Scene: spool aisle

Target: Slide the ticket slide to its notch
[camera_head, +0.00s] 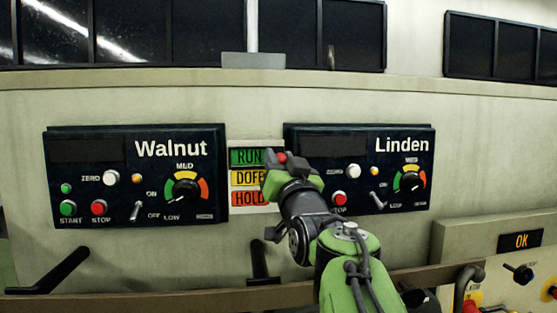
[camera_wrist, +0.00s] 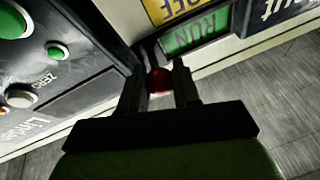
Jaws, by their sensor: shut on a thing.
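The ticket slide's red knob (camera_head: 282,157) is at the right edge of the label strip, level with the green RUN label (camera_head: 246,157). My gripper (camera_head: 277,163) covers part of the strip's right side. In the wrist view my gripper (camera_wrist: 160,76) has its two fingers on either side of the red knob (camera_wrist: 160,81), shut on it. The green RUN label (camera_wrist: 197,40) lies just beyond the fingers there. The yellow DOFF label (camera_head: 246,178) and orange HOLD label (camera_head: 248,198) are below RUN. The slide's track and notches are mostly hidden by my gripper.
The Walnut panel (camera_head: 120,148) is left of the strip and the Linden panel (camera_head: 345,140) right of it, close to my gripper. Both carry buttons and dials. A rail (camera_head: 160,297) and black handles (camera_head: 60,270) are below. A ledge with an OK sign (camera_head: 521,241) is at lower right.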

